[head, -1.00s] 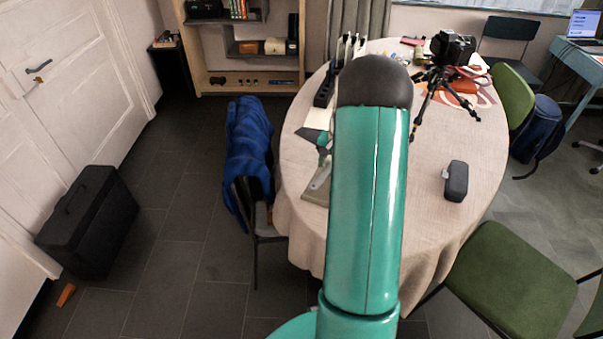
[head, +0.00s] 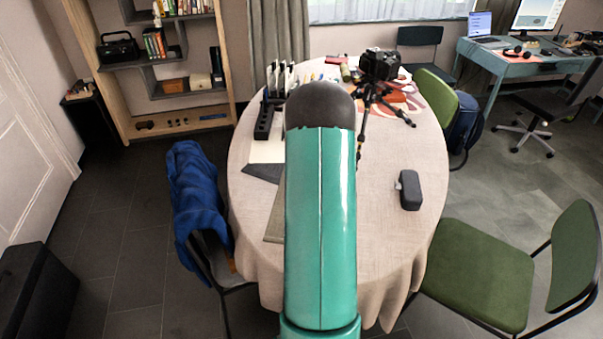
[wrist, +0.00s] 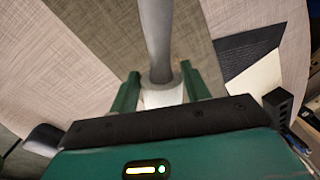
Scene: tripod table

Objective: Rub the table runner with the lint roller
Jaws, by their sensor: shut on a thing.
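My gripper (wrist: 158,88) is shut on the lint roller (wrist: 157,40) in the wrist view. Its grey shaft runs away from the fingers, and a whitish part sits between them. The table runner (wrist: 195,35) is an olive-brown strip on the paler tablecloth, behind the lint roller in that view. I cannot tell whether the roller touches it. In the head view a narrow part of the runner (head: 273,222) shows left of my arm. My arm hides the gripper, the roller and the rest of the runner there.
A dark sheet (head: 261,173) and white paper (head: 267,151) lie beyond the runner. A black rack (head: 264,121) stands farther back. A camera on a tripod (head: 380,66) and a dark grey case (head: 409,190) are to the right. Chairs surround the table; its right front is clear.

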